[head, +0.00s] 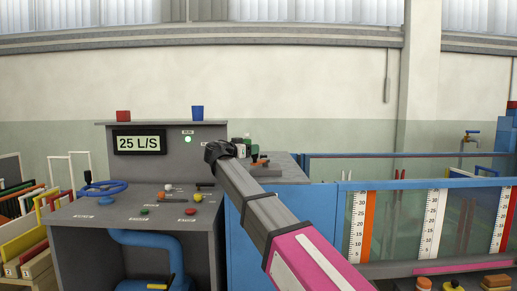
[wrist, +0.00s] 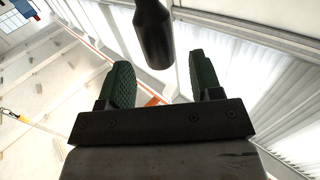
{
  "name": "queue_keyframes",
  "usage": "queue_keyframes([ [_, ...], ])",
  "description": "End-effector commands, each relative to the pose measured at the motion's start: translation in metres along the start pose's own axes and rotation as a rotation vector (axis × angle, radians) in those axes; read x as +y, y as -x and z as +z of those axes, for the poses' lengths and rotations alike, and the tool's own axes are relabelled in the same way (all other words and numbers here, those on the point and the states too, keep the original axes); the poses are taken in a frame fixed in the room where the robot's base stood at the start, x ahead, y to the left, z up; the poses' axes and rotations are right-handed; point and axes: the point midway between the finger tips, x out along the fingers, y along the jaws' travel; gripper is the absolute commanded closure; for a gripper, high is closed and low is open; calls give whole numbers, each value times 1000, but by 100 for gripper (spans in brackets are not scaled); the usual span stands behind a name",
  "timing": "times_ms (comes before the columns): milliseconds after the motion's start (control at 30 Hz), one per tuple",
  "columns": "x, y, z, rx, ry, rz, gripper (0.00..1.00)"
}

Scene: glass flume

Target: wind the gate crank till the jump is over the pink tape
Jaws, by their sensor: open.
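My gripper (head: 247,148), with green finger pads, is open beside the flume's near end in the head view. In the wrist view my gripper (wrist: 158,68) shows both pads apart with nothing between them touching. A dark rounded bar (wrist: 153,35), possibly the crank handle, hangs just beyond the fingertips, in line with the gap. In the head view a small orange part on a grey block (head: 266,171) lies just below my gripper; I cannot tell if it belongs to the crank. A pink strip (head: 460,268) runs along the flume's lower rail. I cannot make out the jump.
The glass flume (head: 420,185) with white scales (head: 357,226) and orange strips fills the right. A grey console (head: 140,207) with a blue handwheel (head: 100,188) and a display (head: 139,142) reading 25 L/S stands left. Coloured boards (head: 28,250) stand at far left.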

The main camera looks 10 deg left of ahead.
Motion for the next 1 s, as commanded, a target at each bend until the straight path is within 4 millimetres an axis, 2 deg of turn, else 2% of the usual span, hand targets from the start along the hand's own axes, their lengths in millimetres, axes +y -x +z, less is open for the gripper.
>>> queue_keyframes([
  [100, -1, -22, 0, 0, 1, 1, 41],
  [300, -1, -44, 0, 0, 1, 0, 41],
  [433, 0, -51, 0, 0, 1, 0, 41],
  [733, 0, -52, 0, 0, 1, -1, 41],
  [900, 0, -52, 0, 0, 1, -1, 96],
  [933, 0, -52, 0, 0, 1, 0, 100],
  [1000, 0, -52, 0, 0, 1, -2, 100],
])
